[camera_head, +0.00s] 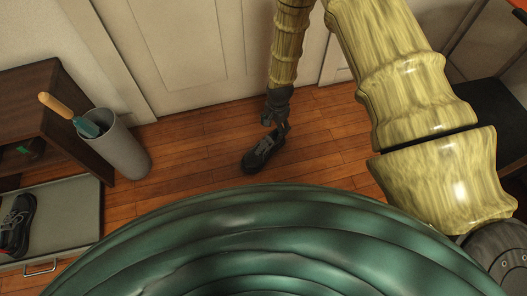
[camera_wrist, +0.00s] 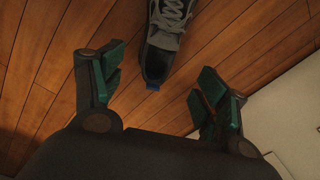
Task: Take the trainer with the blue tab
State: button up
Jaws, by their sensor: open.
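A dark trainer with grey laces (camera_head: 262,152) lies on the wooden floor in front of the door. I cannot tell the exact height gap.
A grey bin (camera_head: 118,148) with a wooden-handled item stands left, beside a brown shelf unit (camera_head: 58,120). A dark shoe with red (camera_head: 17,225) sits in a grey tray (camera_head: 75,210) at lower left. Floor around the trainer is clear; the door (camera_head: 185,45) is close behind.

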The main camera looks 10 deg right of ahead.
jog(key=b, duration=0.2)
send_near(273, 138)
jog(key=shift+s+a+f, duration=0.25)
jog(key=shift+s+f, duration=0.05)
jog(key=shift+s, duration=0.25)
jog(key=shift+s+a+f, duration=0.2)
jog(key=shift+s+f, duration=0.1)
jog(key=shift+s, duration=0.3)
jog(key=shift+w+a+f+b, duration=0.1)
jog(key=shift+f+b, duration=0.75)
jog(key=shift+f, duration=0.4)
jog(key=shift+w+a+f+b, duration=0.1)
jog(key=shift+f+b, duration=0.75)
jog(key=shift+f, duration=0.45)
jog(key=shift+r, duration=0.1)
jog(key=c, duration=1.4)
